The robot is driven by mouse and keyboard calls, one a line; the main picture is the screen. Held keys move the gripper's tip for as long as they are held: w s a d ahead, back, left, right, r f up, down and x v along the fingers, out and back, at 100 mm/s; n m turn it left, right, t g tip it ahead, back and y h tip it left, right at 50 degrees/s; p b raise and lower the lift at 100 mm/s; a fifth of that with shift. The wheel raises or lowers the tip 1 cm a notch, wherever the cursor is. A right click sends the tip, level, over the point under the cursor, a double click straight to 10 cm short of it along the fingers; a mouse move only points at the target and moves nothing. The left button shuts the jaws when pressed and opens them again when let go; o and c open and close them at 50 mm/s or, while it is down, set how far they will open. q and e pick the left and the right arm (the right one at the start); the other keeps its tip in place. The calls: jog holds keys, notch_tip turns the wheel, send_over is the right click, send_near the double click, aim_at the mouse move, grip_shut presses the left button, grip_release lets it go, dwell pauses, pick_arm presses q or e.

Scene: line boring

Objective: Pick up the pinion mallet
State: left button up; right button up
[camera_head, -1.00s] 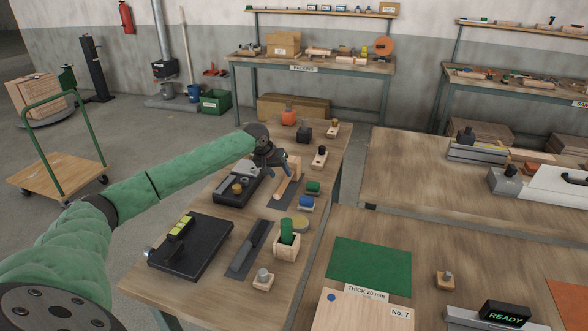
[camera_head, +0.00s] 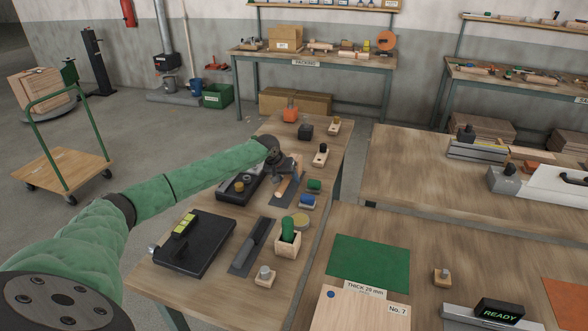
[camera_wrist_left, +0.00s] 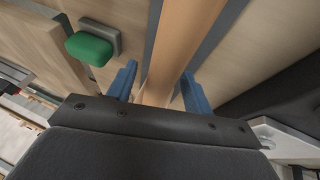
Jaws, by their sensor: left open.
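A light wooden bar (camera_head: 285,189), likely the pinion mallet's handle, lies on a dark mat on the left bench. Its far part is hidden behind my left gripper (camera_head: 283,173), so I cannot make out a head. In the left wrist view the wooden piece (camera_wrist_left: 183,40) runs between the two blue fingers of my left gripper (camera_wrist_left: 160,88). The fingers stand apart on either side of it, with gaps showing. My right gripper is not in view.
Beside the bar are a black tray (camera_head: 228,196) on the left and green (camera_head: 314,185) and blue (camera_head: 307,202) blocks on the right.

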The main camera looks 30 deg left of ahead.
pick_arm(q)
jog(key=shift+f+p, duration=0.25)
jog(key=shift+p, duration=0.1)
dwell(0.4)
grip_shut()
dwell(1.4)
